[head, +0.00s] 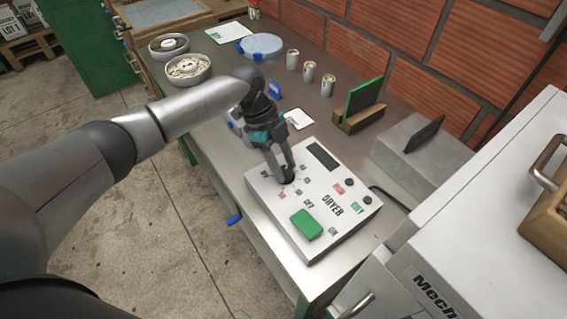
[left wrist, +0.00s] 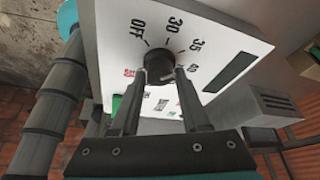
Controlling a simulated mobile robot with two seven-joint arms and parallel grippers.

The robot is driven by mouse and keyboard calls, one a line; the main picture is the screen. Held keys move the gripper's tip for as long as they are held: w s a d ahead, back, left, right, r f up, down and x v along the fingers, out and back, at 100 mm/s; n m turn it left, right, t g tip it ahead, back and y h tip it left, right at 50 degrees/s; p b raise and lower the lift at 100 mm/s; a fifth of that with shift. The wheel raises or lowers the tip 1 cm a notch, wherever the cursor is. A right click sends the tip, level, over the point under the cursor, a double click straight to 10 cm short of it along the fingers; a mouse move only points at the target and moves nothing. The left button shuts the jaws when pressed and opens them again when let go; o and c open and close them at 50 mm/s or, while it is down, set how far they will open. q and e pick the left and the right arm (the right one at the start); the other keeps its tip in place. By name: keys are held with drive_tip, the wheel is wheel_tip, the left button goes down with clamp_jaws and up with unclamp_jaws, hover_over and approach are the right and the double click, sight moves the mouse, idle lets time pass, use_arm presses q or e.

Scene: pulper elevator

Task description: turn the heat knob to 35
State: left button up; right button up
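The dark round heat knob (left wrist: 158,67) sits on the white dryer panel (head: 262,190), with OFF, 30, 35 and 40 printed around it. My left gripper (head: 287,176) reaches down to the knob. In the left wrist view its fingertips (left wrist: 161,74) stand on either side of the knob, close to its edges. I cannot tell whether they press on it. The knob's pointer is too small to read. My right gripper is not in view.
The panel also has a green switch (head: 307,224), a dark display (head: 322,156) and small buttons. A grey box (head: 420,150) and a white machine (head: 480,190) stand to the right. Cans (head: 310,71), bowls (head: 189,69) and a green card in a wooden stand (head: 362,98) lie farther back.

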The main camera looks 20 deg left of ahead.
use_arm(q)
drive_tip(key=o, duration=0.4)
drive_tip(key=v, duration=1.5)
drive_tip(key=shift+r+p, duration=0.15)
drive_tip(key=shift+p, duration=0.25)
